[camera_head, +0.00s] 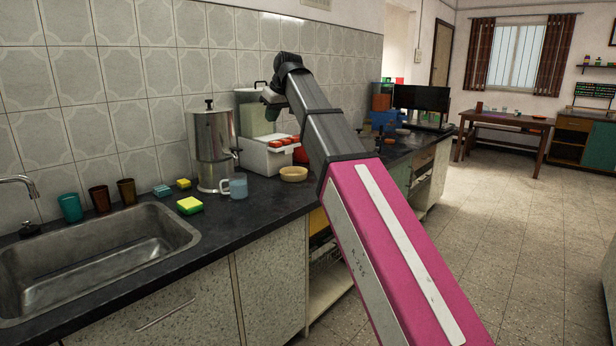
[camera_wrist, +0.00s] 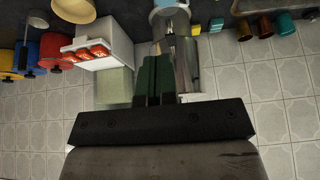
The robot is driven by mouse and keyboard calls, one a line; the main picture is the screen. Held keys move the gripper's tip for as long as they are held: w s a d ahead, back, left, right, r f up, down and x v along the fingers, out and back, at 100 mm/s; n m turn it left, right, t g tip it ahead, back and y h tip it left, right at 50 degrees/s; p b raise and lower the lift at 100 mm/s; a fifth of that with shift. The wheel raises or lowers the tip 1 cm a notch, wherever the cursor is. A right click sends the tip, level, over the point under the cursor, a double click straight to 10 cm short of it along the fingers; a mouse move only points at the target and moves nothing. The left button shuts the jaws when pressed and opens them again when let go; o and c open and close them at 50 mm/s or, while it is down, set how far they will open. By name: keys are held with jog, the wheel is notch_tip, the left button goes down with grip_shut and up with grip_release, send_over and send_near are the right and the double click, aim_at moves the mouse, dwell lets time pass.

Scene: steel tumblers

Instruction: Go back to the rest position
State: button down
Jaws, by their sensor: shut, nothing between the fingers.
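My gripper (camera_head: 272,98) is raised over the back of the counter, in front of the white dispenser (camera_head: 253,112) and to the right of the steel urn (camera_head: 212,148). In the wrist view its two dark green fingers (camera_wrist: 155,62) are together, with nothing held between them. My arm reaches from the lower right up to the gripper, bent at the top, and hides part of the counter behind it.
The dark counter (camera_head: 262,198) holds a blue mug (camera_head: 237,186), a tan bowl (camera_head: 293,174), sponges (camera_head: 190,205) and cups (camera_head: 70,207) beside a steel sink (camera_head: 95,255). A monitor (camera_head: 421,98) stands farther back. The tiled floor (camera_head: 500,240) at right is clear.

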jog(key=s+d+f+m+h, duration=0.15)
jog(key=d+f, duration=0.35)
jog(key=f, duration=0.6)
jog(key=d+f+m+g, duration=0.15)
jog(key=d+f, duration=0.35)
jog(key=f, duration=0.5)
jog(key=s+d+f+m+h, duration=0.15)
jog(key=d+f, duration=0.35)
jog(key=f, duration=0.6)
jog(key=s+d+f+m, duration=0.1)
jog(key=s+d+f, duration=0.4)
jog(key=f, duration=0.3)
jog(key=s+d+f+m+g, duration=0.1)
jog(key=s+d+f+m, duration=0.1)
jog(key=s+d+f, duration=0.3)
jog(key=s+d+f+m+g+h, duration=0.1)
jog(key=s+d+f, duration=0.4)
jog(key=f, duration=0.8)
jog(key=s+m, duration=0.1)
jog(key=s, duration=0.2)
jog(key=shift+d+f, duration=0.25)
jog(key=shift+d, duration=0.15)
